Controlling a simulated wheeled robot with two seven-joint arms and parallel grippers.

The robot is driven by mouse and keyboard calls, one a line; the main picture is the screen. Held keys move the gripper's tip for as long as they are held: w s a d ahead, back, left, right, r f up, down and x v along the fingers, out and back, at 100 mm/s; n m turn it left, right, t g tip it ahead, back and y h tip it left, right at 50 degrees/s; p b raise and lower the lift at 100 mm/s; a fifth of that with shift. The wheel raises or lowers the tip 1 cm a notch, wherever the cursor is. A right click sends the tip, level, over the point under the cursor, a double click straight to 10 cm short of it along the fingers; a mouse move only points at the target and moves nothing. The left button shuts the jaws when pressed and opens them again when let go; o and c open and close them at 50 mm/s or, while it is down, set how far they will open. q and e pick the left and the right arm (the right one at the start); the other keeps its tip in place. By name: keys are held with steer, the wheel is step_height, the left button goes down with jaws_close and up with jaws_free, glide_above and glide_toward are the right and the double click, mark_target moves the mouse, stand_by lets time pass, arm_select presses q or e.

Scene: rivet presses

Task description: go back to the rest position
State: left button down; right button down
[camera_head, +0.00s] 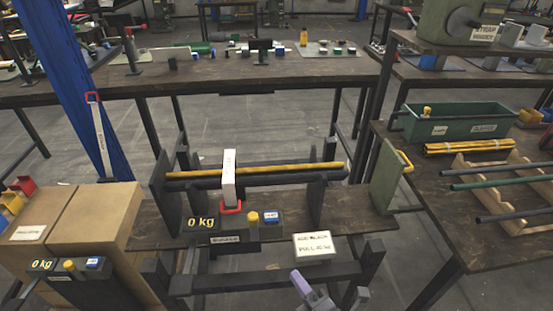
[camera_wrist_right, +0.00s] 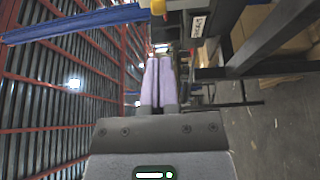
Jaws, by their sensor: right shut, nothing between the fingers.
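My right gripper (camera_head: 301,281) is low in the middle of the head view, in front of the press bench. Its light purple fingers show closed together in the right wrist view (camera_wrist_right: 157,82), with nothing between them. It is apart from the bench and from the white lettered block (camera_head: 319,247) above and right of it in the picture. My left gripper is not in the head view.
A bench (camera_head: 365,222) carries yellow and dark rods (camera_head: 265,169) on uprights, with a white strap around them and a "0 kg" display (camera_head: 200,223). Cardboard boxes (camera_head: 95,220) stand left. A right table holds a green bin (camera_head: 465,123) and a rod rack (camera_head: 515,219).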

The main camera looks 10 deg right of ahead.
steer(key=s+d+f+m+g+h, duration=0.35)
steer(key=s+f+m, duration=0.25)
steer(key=f, duration=0.3)
steer(key=s+d+f+m+g+h, duration=0.3)
steer(key=s+f+m+g, duration=0.15)
steer(key=s+f, duration=0.4)
steer(key=s+d+f+m+g, duration=0.1)
steer(key=s+f+m+g, duration=0.1)
steer(key=s, duration=0.4)
steer(key=s+d+f+m+g+h, duration=0.1)
steer(key=s+d+f+m+g, duration=0.1)
steer(key=s, duration=0.5)
steer(key=s+d+f+m+g+h, duration=0.1)
steer(key=s+f+m+g, duration=0.3)
steer(key=s+f+m, duration=0.1)
steer(key=shift+s+d+m, duration=0.4)
steer(key=shift+s+m, duration=0.05)
steer(key=shift+s, duration=0.65)
steer(key=shift+w, duration=0.1)
